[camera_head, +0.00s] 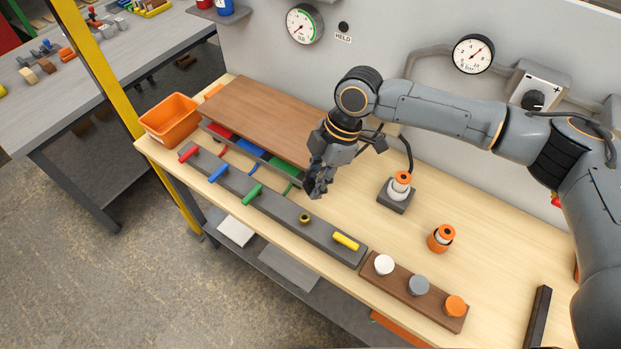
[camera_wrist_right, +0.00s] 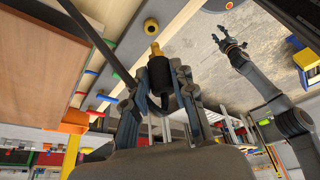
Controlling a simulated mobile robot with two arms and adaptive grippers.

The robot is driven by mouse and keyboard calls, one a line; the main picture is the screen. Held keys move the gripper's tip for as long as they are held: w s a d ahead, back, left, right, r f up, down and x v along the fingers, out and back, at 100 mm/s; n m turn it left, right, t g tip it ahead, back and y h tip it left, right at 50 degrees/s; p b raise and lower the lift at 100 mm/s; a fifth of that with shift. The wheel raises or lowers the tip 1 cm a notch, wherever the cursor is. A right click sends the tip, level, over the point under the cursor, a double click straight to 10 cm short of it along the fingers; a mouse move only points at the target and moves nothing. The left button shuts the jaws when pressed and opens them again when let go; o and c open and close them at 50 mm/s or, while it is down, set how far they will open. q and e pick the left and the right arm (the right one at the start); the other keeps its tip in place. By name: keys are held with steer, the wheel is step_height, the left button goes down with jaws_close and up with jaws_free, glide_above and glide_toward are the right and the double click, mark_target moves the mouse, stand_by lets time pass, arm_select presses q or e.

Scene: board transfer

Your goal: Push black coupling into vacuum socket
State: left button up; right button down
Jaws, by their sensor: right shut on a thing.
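My right gripper (camera_head: 318,186) hangs over the bench, just behind the grey rail (camera_head: 278,207). In the right wrist view the right gripper (camera_wrist_right: 160,72) is shut on the black coupling (camera_wrist_right: 159,84), whose brass tip (camera_wrist_right: 155,48) points away from my wrist. In the head view the fingers largely hide the coupling. A round brass socket (camera_head: 305,218) sits in the rail; it also shows in the wrist view (camera_wrist_right: 151,25), beyond the tip and apparently apart from it. I cannot read a vacuum label on it. My left gripper (camera_wrist_right: 233,45) shows open and empty in the wrist view.
Red, blue and green handles (camera_head: 252,191) and a yellow one (camera_head: 346,241) stand on the rail. A brown board (camera_head: 262,115) lies behind it. A dark block (camera_head: 394,203) and a brown strip with three round caps (camera_head: 400,296) lie to the right.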

steer(key=m, duration=0.1)
steer(key=m+y, duration=0.1)
steer(key=f+m+y+p, duration=0.1)
steer(key=shift+s+a+t, duration=0.25)
steer(key=shift+a+t, duration=0.05)
steer(key=shift+a+f+m+t+y, duration=0.2)
steer(key=shift+f+m+t+y, duration=0.25)
steer(key=shift+m, duration=0.45)
arm_select(q)
steer(key=shift+s+a+r, duration=0.1)
steer(key=shift+s+r, duration=0.35)
steer(key=shift+r, duration=0.4)
arm_select(e)
steer(key=shift+w+t+y, duration=0.15)
steer(key=shift+t+y, duration=0.1)
arm_select(q)
steer(key=shift+r+p, duration=0.15)
steer(key=shift+p, duration=0.15)
arm_select(e)
steer(key=shift+a, duration=0.1)
steer(key=shift+r, duration=0.2)
steer(key=shift+f+b, duration=1.45)
steer(key=shift+f, duration=1.5)
arm_select(q)
step_height(320, 180, down, 3)
steer(key=shift+w+r+p, duration=0.1)
steer(key=shift+r+p, duration=0.4)
steer(key=shift+r, duration=0.05)
